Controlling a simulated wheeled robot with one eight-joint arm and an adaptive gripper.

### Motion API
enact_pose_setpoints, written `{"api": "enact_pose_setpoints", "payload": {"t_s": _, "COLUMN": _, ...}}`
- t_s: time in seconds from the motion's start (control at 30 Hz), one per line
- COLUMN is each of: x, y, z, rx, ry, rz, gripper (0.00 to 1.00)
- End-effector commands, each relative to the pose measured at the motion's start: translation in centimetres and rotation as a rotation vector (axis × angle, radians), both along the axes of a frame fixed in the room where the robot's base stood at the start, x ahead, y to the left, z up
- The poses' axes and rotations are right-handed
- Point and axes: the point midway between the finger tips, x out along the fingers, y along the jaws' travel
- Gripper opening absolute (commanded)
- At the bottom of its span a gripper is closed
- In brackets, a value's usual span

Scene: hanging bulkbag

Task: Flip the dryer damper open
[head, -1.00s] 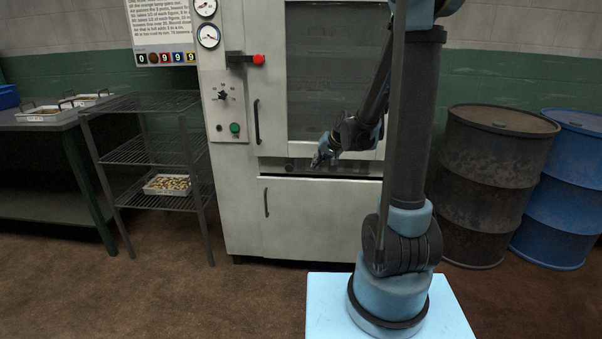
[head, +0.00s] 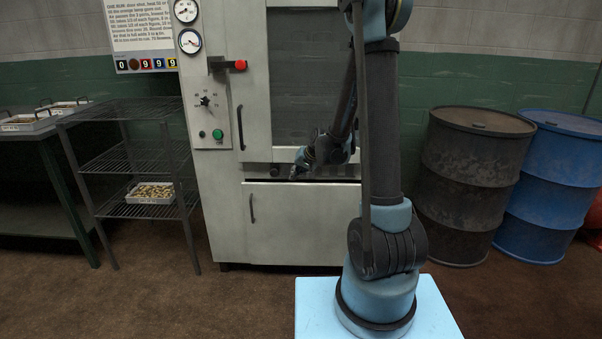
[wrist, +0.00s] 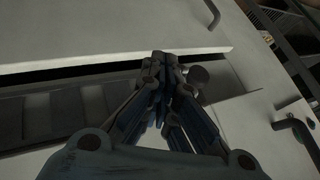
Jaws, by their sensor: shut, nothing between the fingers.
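The dryer is a tall pale cabinet (head: 290,225) with a windowed upper door and a lower door. A dark lever with a red knob (head: 240,65) lies level at its upper left; I cannot tell for sure that it is the damper's. My gripper (head: 297,172) is in front of the narrow slot between the doors, below and right of the red knob and apart from it. In the wrist view its fingers (wrist: 163,60) are together and empty at the slot's edge. A small round knob (wrist: 198,75) is just right of the fingers there; contact is unclear.
A control panel (head: 212,120) with a dial and green button is on the cabinet's left. A wire rack (head: 130,155) holding a tray of small pieces (head: 151,192) stands left. A dark drum (head: 470,185) and a blue drum (head: 550,185) stand right.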

Motion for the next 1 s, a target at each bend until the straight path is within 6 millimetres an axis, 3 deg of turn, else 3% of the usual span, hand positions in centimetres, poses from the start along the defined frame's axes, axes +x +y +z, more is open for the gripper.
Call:
{"api": "enact_pose_setpoints", "payload": {"t_s": 0.3, "x": 1.6, "y": 1.4, "z": -2.6, "rx": 0.0, "ry": 0.0, "rz": 0.001, "gripper": 0.0}}
{"api": "enact_pose_setpoints", "payload": {"t_s": 0.6, "x": 2.2, "y": 4.7, "z": -2.1, "rx": -0.001, "ry": -0.001, "rz": 0.002, "gripper": 0.0}}
{"api": "enact_pose_setpoints", "payload": {"t_s": 1.0, "x": 2.3, "y": 5.3, "z": -1.9, "rx": 0.0, "ry": 0.0, "rz": 0.001, "gripper": 0.0}}
